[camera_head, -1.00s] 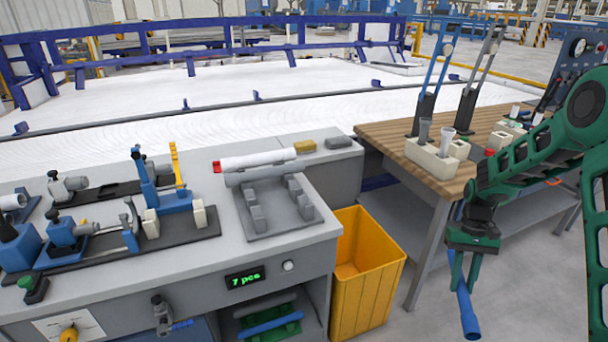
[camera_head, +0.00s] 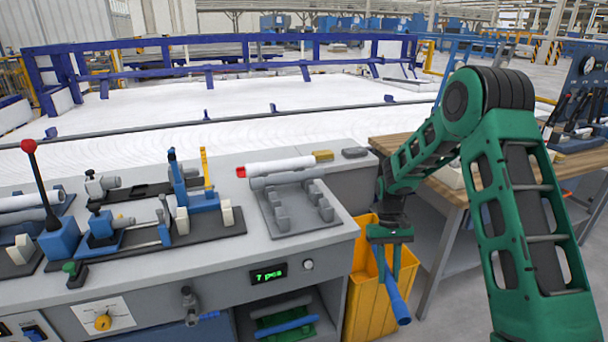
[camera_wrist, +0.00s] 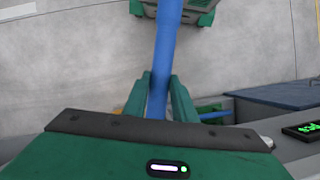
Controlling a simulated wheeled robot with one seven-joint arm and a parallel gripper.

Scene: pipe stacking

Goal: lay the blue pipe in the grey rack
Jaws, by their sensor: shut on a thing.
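The blue pipe (camera_head: 395,292) hangs from my gripper (camera_head: 391,262), slanting down to the right in front of the yellow bin. My gripper is shut on the pipe; in the wrist view the pipe (camera_wrist: 168,45) runs between the two green fingers (camera_wrist: 160,98). The grey rack (camera_head: 287,229) lies on the bench top, left of my gripper and above its level. A grey pipe (camera_head: 285,179) lies across the rack's back end. The rack's front slots look empty.
The yellow bin (camera_head: 352,315) stands beside the bench, behind the held pipe. A white roll (camera_head: 280,167) with a red end lies behind the rack. Clamps and fixtures (camera_head: 205,222) fill the bench left of the rack. A wooden table (camera_head: 420,165) stands at right.

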